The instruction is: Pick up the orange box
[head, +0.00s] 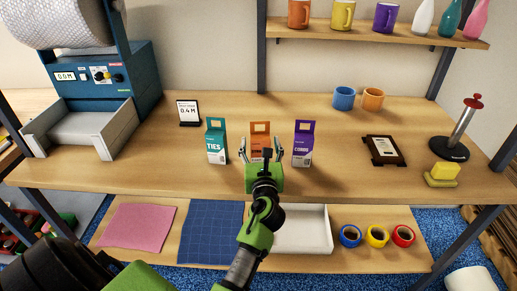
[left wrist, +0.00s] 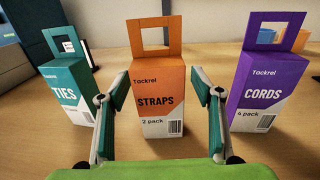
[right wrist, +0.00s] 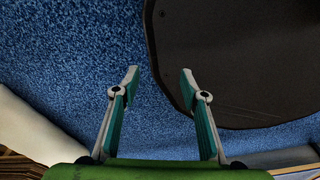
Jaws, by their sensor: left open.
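The orange box (head: 260,130) stands upright on the bench between a teal box and a purple box. In the left wrist view the orange box (left wrist: 157,98) is labelled STRAPS, with a window cut in its top tab. My left gripper (head: 262,150) is open right in front of it. In the left wrist view the fingers of the left gripper (left wrist: 162,88) show on either side of the box's lower front, with gaps to it. In the head view the gripper hides the box's lower part. My right gripper (right wrist: 158,78) is open and empty over the blue floor.
The teal TIES box (head: 216,142) stands close on the left and the purple CORDS box (head: 303,143) close on the right.

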